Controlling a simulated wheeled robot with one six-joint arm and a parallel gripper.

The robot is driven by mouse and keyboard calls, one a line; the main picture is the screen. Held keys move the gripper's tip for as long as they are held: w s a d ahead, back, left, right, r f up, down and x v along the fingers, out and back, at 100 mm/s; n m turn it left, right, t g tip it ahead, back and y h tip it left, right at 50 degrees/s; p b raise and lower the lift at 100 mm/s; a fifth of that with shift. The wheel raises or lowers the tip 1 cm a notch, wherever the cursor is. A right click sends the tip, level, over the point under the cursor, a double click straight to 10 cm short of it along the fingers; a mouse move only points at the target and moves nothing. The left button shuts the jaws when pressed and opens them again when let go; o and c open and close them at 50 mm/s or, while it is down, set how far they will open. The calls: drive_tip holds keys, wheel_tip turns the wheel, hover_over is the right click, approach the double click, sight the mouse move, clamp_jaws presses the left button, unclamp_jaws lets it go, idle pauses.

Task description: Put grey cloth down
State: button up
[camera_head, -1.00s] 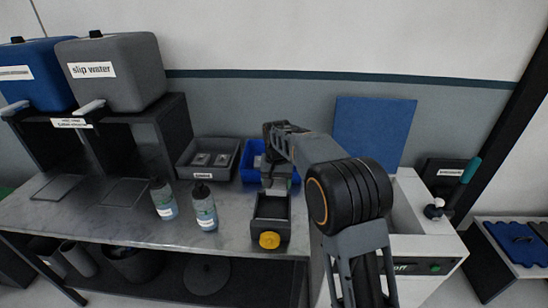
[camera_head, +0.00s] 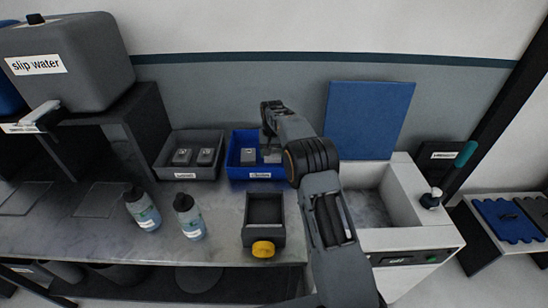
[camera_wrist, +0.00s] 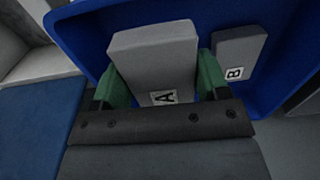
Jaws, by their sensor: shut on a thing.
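My gripper (camera_wrist: 164,76) has its two green fingers on either side of a grey, block-shaped cloth (camera_wrist: 155,56) marked A, and is shut on it. In the wrist view the cloth shows against the inside of the blue bin (camera_wrist: 75,33); I cannot tell whether it touches the floor of the bin. A second grey piece (camera_wrist: 241,52) marked B lies to its right. In the head view my gripper (camera_head: 271,154) is at the right part of the blue bin (camera_head: 249,176), and the B piece (camera_head: 248,156) shows to its left.
A grey bin (camera_head: 187,173) with two grey pieces stands left of the blue bin. A dark tray with a yellow knob (camera_head: 263,248) and two bottles (camera_head: 142,212) stand in front on the counter. A basin (camera_head: 375,208) is at right, with a blue panel (camera_head: 368,120) behind it.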

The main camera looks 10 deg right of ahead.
sight(274, 154)
drive_tip(key=shift+w+d+f, duration=0.3)
drive_tip(key=shift+w+f, duration=0.3)
drive_tip(key=shift+f, duration=0.25)
drive_tip(key=shift+w+d+f, duration=0.3)
drive_tip(key=shift+w+f, duration=0.3)
drive_tip(key=shift+f, duration=0.2)
drive_tip(key=shift+f+p, duration=0.4)
drive_tip(key=shift+f, duration=1.15)
drive_tip(key=shift+f, duration=0.2)
drive_tip(key=o, duration=1)
